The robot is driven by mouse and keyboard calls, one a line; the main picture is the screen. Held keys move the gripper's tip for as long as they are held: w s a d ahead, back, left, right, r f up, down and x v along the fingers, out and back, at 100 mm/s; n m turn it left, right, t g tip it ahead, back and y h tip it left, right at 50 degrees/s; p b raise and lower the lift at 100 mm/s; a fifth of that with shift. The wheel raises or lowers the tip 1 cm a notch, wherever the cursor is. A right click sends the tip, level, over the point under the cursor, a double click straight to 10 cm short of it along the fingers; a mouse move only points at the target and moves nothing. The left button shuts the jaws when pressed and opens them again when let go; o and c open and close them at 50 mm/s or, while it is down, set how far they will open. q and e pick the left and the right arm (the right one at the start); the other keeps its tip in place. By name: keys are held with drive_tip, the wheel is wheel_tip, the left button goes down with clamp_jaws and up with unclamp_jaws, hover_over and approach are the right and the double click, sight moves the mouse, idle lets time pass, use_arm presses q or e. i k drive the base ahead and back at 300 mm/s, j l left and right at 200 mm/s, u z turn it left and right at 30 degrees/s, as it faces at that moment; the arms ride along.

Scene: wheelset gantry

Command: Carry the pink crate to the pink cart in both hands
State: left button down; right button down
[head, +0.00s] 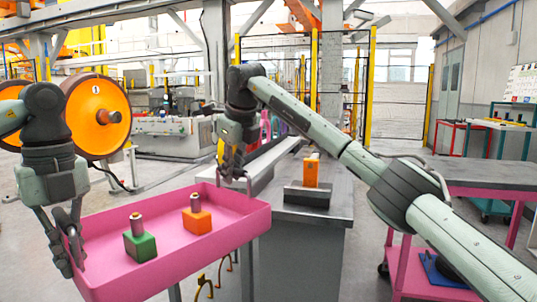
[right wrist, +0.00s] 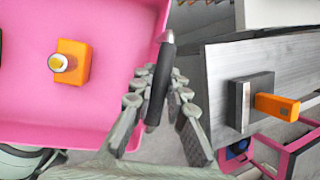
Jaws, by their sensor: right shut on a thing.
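The pink crate (head: 165,265) is a shallow open tray at the lower left of the head view. It holds a green block (head: 140,246) and an orange block (head: 197,220), each with a peg on top. My right gripper (head: 235,178) is shut on the crate's dark handle (right wrist: 157,85) at its far right side, clear in the right wrist view. My left gripper (head: 70,255) has its fingers at the crate's left end; whether they are closed on that handle is unclear. The pink cart (head: 408,268), with a grey top, stands at the right, partly behind my right arm.
A grey bench (head: 310,228) stands just right of the crate and carries a dark holder with an orange block (head: 311,172). A teal cart (head: 513,143) and a red cart (head: 455,124) stand behind the pink cart. Floor shows between bench and pink cart.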

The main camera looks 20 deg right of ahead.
sight(515, 172)
drive_tip(key=l+z, duration=0.15)
drive_tip(key=z, duration=1.5)
drive_tip(key=i+l, duration=0.25)
drive_tip(key=i, duration=0.25)
drive_tip(key=i+l, duration=0.25)
drive_tip(key=i, duration=0.25)
drive_tip(key=i+l, duration=0.25)
drive_tip(key=i, duration=0.25)
drive_tip(key=i+l, duration=0.25)
drive_tip(key=i, duration=0.25)
drive_tip(key=i+l, duration=0.25)
drive_tip(key=i, duration=0.25)
drive_tip(key=i+l, duration=0.25)
drive_tip(key=i, duration=0.25)
drive_tip(key=i+l, duration=0.25)
drive_tip(key=i, duration=0.25)
